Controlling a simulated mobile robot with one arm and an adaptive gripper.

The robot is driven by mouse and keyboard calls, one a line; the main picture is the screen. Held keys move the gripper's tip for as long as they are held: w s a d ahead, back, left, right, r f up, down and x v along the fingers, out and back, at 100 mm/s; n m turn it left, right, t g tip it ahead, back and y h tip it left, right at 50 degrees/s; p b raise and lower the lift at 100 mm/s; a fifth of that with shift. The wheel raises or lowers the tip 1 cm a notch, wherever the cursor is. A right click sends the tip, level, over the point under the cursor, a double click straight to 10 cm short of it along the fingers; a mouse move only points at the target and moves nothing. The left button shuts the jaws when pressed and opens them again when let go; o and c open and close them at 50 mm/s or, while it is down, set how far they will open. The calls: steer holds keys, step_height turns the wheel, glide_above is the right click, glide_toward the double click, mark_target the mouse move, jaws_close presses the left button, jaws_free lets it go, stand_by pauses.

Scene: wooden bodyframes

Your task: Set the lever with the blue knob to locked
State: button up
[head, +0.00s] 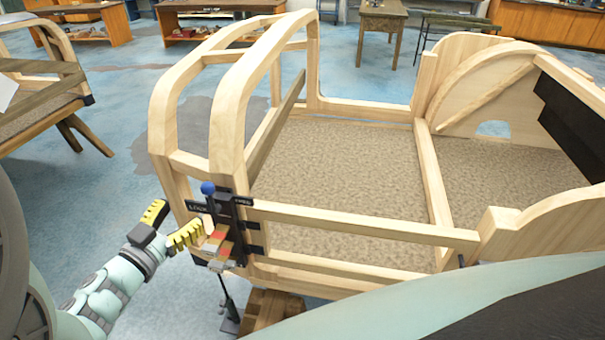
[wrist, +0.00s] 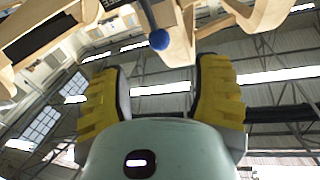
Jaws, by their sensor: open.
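The blue knob (head: 208,188) tops a lever at the front corner post of the wooden bodyframe (head: 225,130). It sits on a black bracket (head: 228,215) with small labels to either side; the label on the left seems to read "LOCK", but the lettering is tiny. In the wrist view the blue knob (wrist: 159,39) hangs on its dark rod, above and between my fingers in the picture. My gripper (head: 170,225) is open, with yellow ribbed fingers, just left of and below the knob. In the wrist view my gripper (wrist: 160,90) has nothing between its fingers.
Red-and-tan parts (head: 217,243) jut from the bracket beside my fingers. A wooden rail (head: 360,222) runs right from the post. Another wooden frame (head: 40,85) stands at the left. Blue floor (head: 80,200) lies open left of the post.

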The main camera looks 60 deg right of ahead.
mark_target(203, 193)
steer(key=d, duration=0.3)
steer(key=w+d+p, duration=0.1)
steer(key=d, duration=0.1)
steer(key=d+p, duration=0.1)
steer(key=d, duration=0.2)
steer(key=shift+w+d+r, duration=0.15)
steer(key=shift+w+d, duration=0.15)
steer(key=shift+d, duration=0.3)
jaws_close()
